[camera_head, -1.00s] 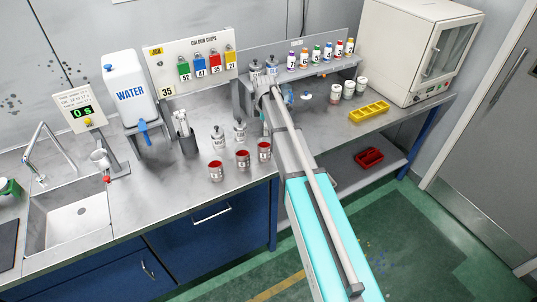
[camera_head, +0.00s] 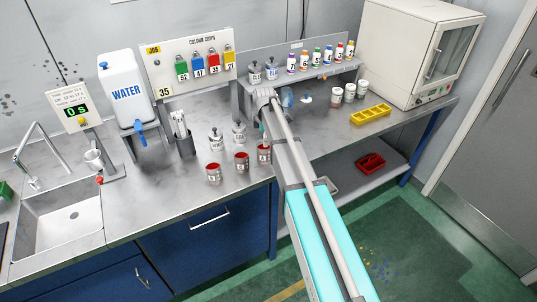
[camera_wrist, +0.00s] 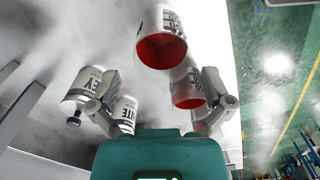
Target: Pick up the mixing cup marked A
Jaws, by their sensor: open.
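Three small white cups stand on the bench in the head view: a left one (camera_head: 337,95), a middle one (camera_head: 350,93) and a right one (camera_head: 362,89). Their marks are too small to read, so I cannot tell which is A. My gripper (camera_wrist: 160,98) is open in the wrist view, with nothing between its fingertips. In the head view my arm hides it. Beyond the fingers in the wrist view are several containers, including a white one with a red inside (camera_wrist: 163,40) and a second such one (camera_wrist: 187,85). Their lettering is not fully legible.
Three red-topped tins (camera_head: 242,162) stand near the bench's front edge, with two lidded containers (camera_head: 216,140) behind. A dark holder (camera_head: 185,144) stands left of them. A yellow tray (camera_head: 370,114) lies right of the white cups, before a cream cabinet (camera_head: 415,50).

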